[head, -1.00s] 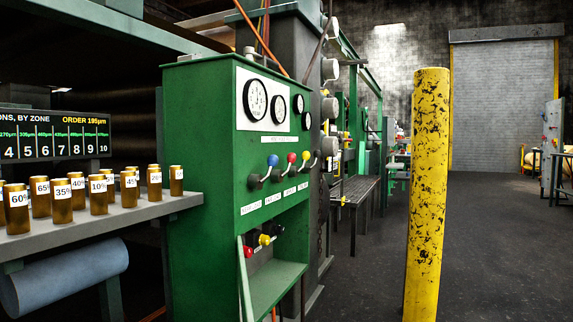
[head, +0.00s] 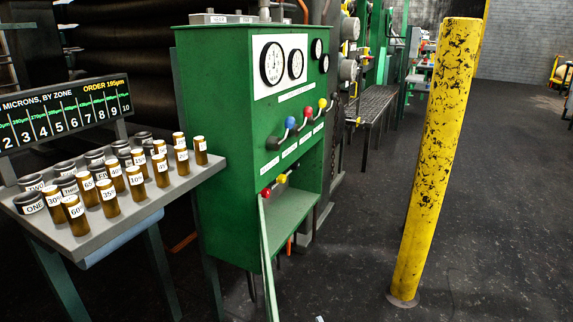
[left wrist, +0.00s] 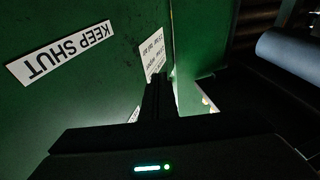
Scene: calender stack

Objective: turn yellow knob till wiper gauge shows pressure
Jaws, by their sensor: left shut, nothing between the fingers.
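A green cabinet (head: 215,130) carries two large dials (head: 271,62) and two small ones (head: 316,49); their captions are too small to read. Below them is a row of levers with blue (head: 290,122), red (head: 308,112) and yellow (head: 322,103) balls. In the open lower recess sit a red knob (head: 266,192) and a yellow knob (head: 282,179). My left gripper (left wrist: 158,88) shows only in the left wrist view, shut and empty, close to green panels and a white label (left wrist: 153,54). No yellow knob is clear there. My right gripper is out of view.
A narrow green door (head: 264,255) stands open at the recess; a KEEP SHUT label (left wrist: 60,55) is on a green panel in the wrist view. A shelf (head: 150,205) of small canisters stands left. A yellow post (head: 432,150) stands right, with clear floor (head: 350,240) between.

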